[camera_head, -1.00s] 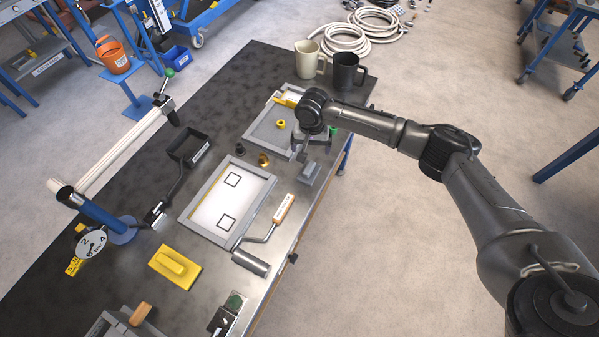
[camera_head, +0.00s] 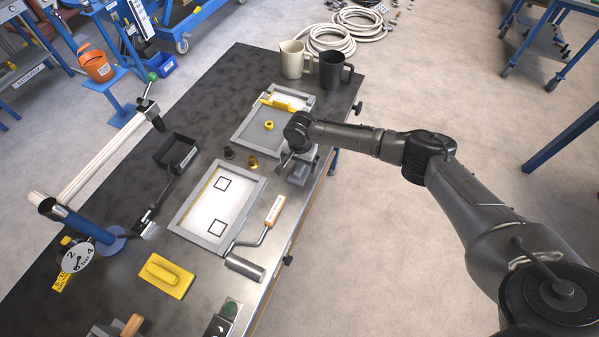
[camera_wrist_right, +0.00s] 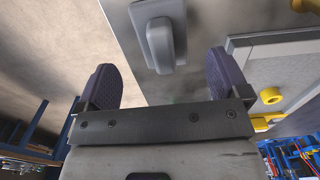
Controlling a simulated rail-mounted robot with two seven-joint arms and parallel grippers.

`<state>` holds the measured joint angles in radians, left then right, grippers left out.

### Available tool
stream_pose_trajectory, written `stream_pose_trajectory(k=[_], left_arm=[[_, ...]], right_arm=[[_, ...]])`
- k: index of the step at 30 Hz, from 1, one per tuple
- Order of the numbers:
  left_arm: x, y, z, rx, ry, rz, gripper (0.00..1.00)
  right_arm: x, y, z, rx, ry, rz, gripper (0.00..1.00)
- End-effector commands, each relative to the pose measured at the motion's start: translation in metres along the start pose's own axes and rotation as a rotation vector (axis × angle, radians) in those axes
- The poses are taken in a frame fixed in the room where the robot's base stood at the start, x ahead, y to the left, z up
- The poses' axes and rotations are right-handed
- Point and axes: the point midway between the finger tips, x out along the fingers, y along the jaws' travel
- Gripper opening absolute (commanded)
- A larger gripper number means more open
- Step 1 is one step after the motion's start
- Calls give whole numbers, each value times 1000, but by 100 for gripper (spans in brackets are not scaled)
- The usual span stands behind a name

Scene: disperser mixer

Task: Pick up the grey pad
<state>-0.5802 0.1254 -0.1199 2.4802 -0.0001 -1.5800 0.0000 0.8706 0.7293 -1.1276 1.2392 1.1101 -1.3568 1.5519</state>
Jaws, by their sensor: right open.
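The grey pad (camera_head: 301,176), a flat plate with a raised handle, lies near the right edge of the bench, partly hidden by my right gripper in the head view. My right gripper (camera_head: 292,157) is low over it. In the right wrist view, the pad (camera_wrist_right: 160,35) shows ahead, roughly centred between the open, dark fingers of the right gripper (camera_wrist_right: 163,80). The fingers look empty, and I see no contact with the pad. My left gripper is not in view.
Left of the pad are a brass piece (camera_head: 252,163) and a framed screen (camera_head: 237,121) with a yellow ring (camera_head: 269,126). A second screen (camera_head: 192,221) and a handled roller (camera_head: 245,267) are nearer. Two mugs (camera_head: 333,72) stand behind. A yellow pad (camera_head: 166,275) lies at front left.

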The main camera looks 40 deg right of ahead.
Motion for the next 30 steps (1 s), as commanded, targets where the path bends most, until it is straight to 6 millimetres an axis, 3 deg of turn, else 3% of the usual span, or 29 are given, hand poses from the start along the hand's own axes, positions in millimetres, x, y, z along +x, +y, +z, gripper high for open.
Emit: stream_pose_trajectory(k=[15, 25, 30], left_arm=[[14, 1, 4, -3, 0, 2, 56], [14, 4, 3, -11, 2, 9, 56], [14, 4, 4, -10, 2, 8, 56]], right_arm=[[50, -3, -3, 0, 0, -1, 94], [54, -3, -3, -1, 1, -1, 94], [54, -3, -3, -1, 1, -1, 78]])
